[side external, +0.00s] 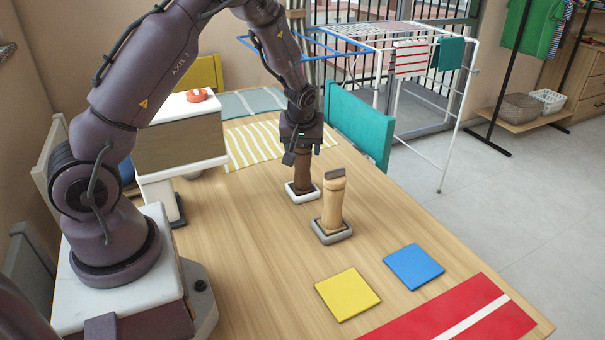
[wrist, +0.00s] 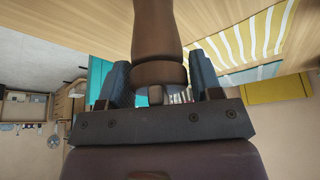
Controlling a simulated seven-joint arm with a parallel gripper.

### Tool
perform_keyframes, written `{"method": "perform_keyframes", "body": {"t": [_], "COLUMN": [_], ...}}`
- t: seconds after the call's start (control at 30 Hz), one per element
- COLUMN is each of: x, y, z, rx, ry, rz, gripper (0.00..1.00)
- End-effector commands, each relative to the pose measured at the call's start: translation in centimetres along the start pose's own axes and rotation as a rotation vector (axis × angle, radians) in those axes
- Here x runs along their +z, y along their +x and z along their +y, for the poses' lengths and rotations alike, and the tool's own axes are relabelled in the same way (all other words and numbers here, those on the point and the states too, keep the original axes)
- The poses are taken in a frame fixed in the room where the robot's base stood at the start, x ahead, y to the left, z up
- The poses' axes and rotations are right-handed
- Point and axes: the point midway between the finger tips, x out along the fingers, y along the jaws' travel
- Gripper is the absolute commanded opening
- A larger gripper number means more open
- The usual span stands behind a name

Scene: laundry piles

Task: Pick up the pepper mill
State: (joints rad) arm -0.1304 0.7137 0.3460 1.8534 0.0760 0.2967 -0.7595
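A dark brown mill (side external: 303,174) stands upright on a small white-rimmed base on the wooden table. My gripper (side external: 304,153) points down over its top, with one finger on each side. In the wrist view the mill (wrist: 155,32) runs up between the two fingers of my gripper (wrist: 160,78). Its rounded head lies close to both fingers; whether they touch it is unclear. A light wooden mill-like piece (side external: 333,205) with a dark top stands on a grey base, nearer the camera and right of the gripper. Which one is the pepper mill is not certain.
A yellow square (side external: 347,294), a blue square (side external: 414,266) and a red cloth with a white stripe (side external: 440,325) lie at the front right. A striped yellow cloth (side external: 262,142) lies behind. A teal panel (side external: 357,125) stands close behind my gripper.

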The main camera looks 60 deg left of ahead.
Motion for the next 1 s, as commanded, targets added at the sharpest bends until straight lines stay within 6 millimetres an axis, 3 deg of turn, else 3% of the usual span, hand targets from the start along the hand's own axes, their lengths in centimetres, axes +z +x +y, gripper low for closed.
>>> {"method": "perform_keyframes", "body": {"t": [0.03, 0.23, 0.67, 0.8, 1.0], "x": [0.0, 0.0, -0.5, -1.3, 0.1], "y": [0.0, -0.1, -1.2, -3.4, -8.6], "z": [0.0, 0.0, 0.1, 0.1, -1.9], "rx": [0.0, 0.001, 0.003, 0.005, 0.008], "ry": [0.0, 0.0, 0.001, -0.001, 0.001], "rz": [0.0, 0.001, 0.003, 0.005, 0.003], "gripper": [0.47, 0.04, 0.03, 0.03, 0.03]}}
